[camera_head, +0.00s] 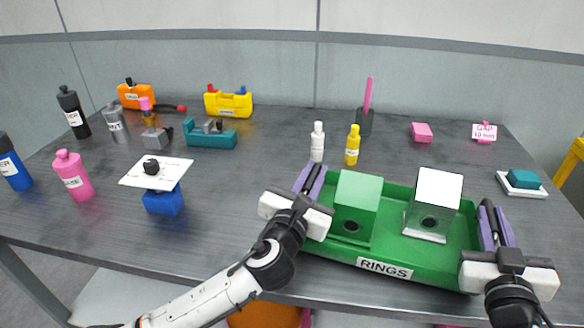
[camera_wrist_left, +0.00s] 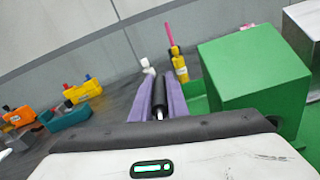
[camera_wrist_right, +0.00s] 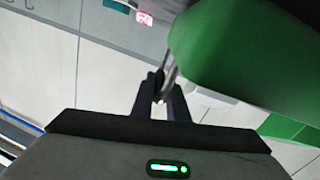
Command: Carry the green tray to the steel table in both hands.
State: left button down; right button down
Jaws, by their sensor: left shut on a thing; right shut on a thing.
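The green tray (camera_head: 345,250), labelled RINGS, is over the front of the dark grey metal-looking table (camera_head: 250,215). It carries a green block (camera_head: 358,190) on the left and a white-topped grey block (camera_head: 438,190) on the right, each with a dark round hole. My left gripper (camera_head: 312,182) is shut on the tray's left end; the left wrist view shows its purple fingers around a dark bar (camera_wrist_left: 158,90). My right gripper (camera_head: 494,226) is shut at the tray's right end. I cannot tell whether the tray touches the table.
A white bottle (camera_head: 317,142) and yellow bottle (camera_head: 353,146) stand just behind the tray. A white sheet on a blue block (camera_head: 163,202) is to the left. A teal block on a white dish (camera_head: 522,182) is to the right. Bottles and coloured holders stand further left.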

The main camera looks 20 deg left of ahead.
pick_arm(q)
jog(key=shift+f+b, duration=0.5)
jog(key=shift+f, duration=0.1)
pick_arm(e)
jog(key=shift+f, duration=0.6)
pick_arm(q)
jog(key=c, duration=1.7)
grip_release()
pick_arm(e)
jog(key=c, duration=1.7)
grip_release()
pick_arm(q)
jog(key=s, duration=1.2)
jog(key=shift+d, duration=0.4)
pick_arm(e)
jog(key=shift+s, duration=0.15)
jog(key=s, duration=0.8)
jog(key=s+d, duration=0.1)
jog(key=s, duration=0.2)
jog(key=shift+s, duration=0.4)
pick_arm(q)
jog(key=shift+s, duration=0.1)
